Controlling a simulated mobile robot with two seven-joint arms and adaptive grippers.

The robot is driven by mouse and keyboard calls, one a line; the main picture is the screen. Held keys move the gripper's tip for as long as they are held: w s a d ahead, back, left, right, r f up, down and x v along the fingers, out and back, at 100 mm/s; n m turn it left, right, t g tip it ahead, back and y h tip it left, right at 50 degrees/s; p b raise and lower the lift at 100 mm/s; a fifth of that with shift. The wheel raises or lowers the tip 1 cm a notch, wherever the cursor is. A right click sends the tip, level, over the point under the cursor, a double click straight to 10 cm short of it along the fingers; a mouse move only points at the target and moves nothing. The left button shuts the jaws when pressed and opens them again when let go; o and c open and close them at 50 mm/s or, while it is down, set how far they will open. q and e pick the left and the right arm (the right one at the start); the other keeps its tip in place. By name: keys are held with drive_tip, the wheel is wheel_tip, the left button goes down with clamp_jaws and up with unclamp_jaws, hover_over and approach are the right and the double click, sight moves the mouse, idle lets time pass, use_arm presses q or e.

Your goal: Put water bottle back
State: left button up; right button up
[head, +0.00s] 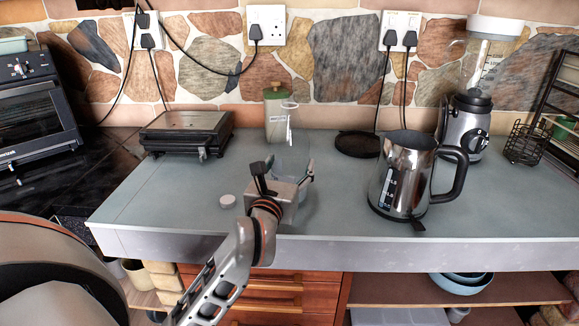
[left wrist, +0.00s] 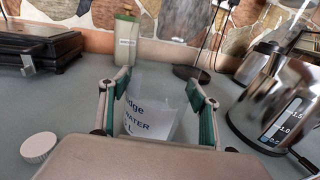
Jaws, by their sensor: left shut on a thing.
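The water bottle (head: 290,150) is clear and faint in the head view, standing on the grey counter behind my left gripper (head: 284,172). In the left wrist view the bottle (left wrist: 150,118) shows blue lettering and looks upright between the two fingers of my left gripper (left wrist: 157,96). The gripper is shut on it. The palm hides the bottle's lower part. A round white cap (head: 228,200) lies on the counter left of the gripper; it also shows in the left wrist view (left wrist: 39,147). My right gripper is in neither view.
A steel kettle (head: 404,177) stands close on the right, with a blender (head: 468,120) behind it. A green-lidded canister (head: 276,118) stands behind the bottle. A black grill (head: 186,133) is at left. The counter's (head: 160,205) front left is clear.

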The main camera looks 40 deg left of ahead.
use_arm(q)
drive_tip(key=shift+f, duration=0.1)
drive_tip(key=o, duration=1.8)
drive_tip(key=shift+c, duration=0.2)
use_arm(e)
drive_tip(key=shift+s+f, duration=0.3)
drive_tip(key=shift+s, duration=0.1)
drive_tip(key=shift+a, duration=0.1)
